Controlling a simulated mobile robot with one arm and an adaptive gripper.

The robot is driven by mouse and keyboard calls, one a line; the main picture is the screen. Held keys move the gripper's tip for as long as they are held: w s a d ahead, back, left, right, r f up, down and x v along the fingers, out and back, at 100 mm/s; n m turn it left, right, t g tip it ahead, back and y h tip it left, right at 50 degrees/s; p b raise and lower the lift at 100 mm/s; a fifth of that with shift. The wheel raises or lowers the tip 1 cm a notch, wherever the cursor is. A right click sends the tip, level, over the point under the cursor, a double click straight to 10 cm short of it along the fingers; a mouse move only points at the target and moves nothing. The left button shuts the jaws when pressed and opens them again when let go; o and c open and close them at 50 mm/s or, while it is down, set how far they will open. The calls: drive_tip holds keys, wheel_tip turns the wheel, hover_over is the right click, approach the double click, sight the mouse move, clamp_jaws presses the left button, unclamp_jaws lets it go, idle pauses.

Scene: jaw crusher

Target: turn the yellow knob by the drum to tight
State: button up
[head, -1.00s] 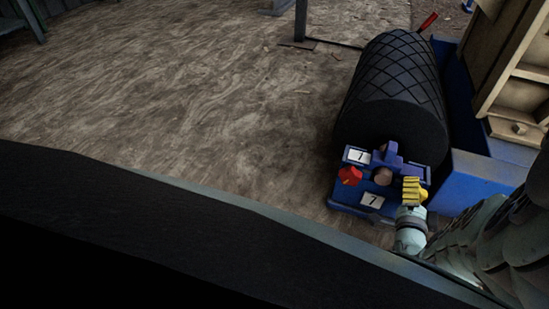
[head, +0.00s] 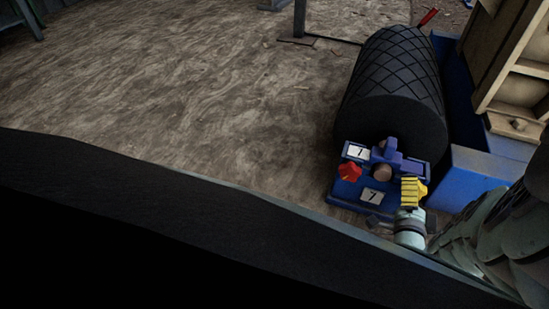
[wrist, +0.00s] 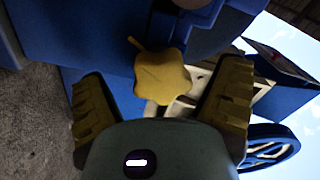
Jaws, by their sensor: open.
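The yellow knob (wrist: 163,80) is lobed, with a small pointer sticking out to the upper left, on the blue housing in the wrist view. My gripper (wrist: 164,68) is open, with one ridged yellow finger on each side of the knob and a visible gap to each. In the head view my gripper (head: 413,192) is at the right end of the blue block in front of the black drum (head: 390,95). There its fingers largely hide the yellow knob, and I cannot clearly tell it from them.
A red knob (head: 349,172) and two white number plates sit on the blue block (head: 345,193), left of my gripper. A blue wall (head: 475,175) and a wooden frame (head: 515,90) stand close on the right. The floor (head: 190,90) at left is open.

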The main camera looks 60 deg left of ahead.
drive_tip(key=v, duration=1)
drive_tip(key=shift+d, duration=0.2)
drive_tip(key=shift+a, duration=0.1)
drive_tip(key=shift+s+r, duration=0.1)
